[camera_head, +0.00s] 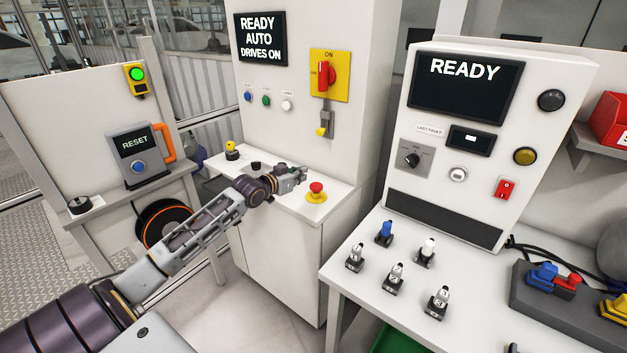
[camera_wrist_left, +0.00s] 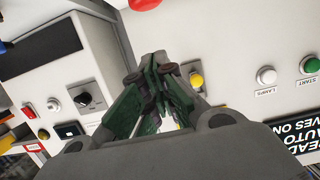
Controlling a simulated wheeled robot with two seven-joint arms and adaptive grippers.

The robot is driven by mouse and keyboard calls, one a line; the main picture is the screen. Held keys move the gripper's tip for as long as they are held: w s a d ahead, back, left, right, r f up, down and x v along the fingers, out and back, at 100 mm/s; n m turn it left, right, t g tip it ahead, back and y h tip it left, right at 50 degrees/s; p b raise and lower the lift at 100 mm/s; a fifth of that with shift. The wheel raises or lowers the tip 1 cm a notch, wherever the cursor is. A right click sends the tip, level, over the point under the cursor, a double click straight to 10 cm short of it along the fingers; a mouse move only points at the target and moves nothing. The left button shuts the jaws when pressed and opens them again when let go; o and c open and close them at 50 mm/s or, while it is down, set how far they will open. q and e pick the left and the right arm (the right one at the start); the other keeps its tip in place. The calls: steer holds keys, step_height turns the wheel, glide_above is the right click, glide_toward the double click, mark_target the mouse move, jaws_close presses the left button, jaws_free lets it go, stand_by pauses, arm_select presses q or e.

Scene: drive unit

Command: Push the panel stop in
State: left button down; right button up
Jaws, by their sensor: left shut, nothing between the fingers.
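The panel stop, a red mushroom button (camera_head: 316,187) on a yellow base, stands on the white ledge (camera_head: 290,205) of the middle cabinet. My left gripper (camera_head: 302,173) is shut and empty above that ledge, just behind and to the left of the button, apart from it. In the left wrist view the closed green-grey fingers (camera_wrist_left: 160,75) fill the middle. A red round shape (camera_wrist_left: 145,4), which looks like the button, is cut off at the top edge there. My right gripper is not in view.
The cabinet wall behind carries a yellow-plated red rotary switch (camera_head: 325,76) and a READY AUTO display (camera_head: 260,38). A small yellow knob (camera_head: 231,148) stands left on the ledge. A console (camera_head: 465,90) and table with several small fittings stand right.

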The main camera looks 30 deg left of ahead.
arm_select(q)
glide_above(313, 186)
steer(key=shift+d+f+p, duration=0.15)
steer(key=shift+f+p, duration=0.2)
steer(key=shift+f, duration=0.6)
steer(key=shift+s+f, duration=0.1)
steer(key=shift+f, duration=1.9)
steer(key=shift+f, duration=0.1)
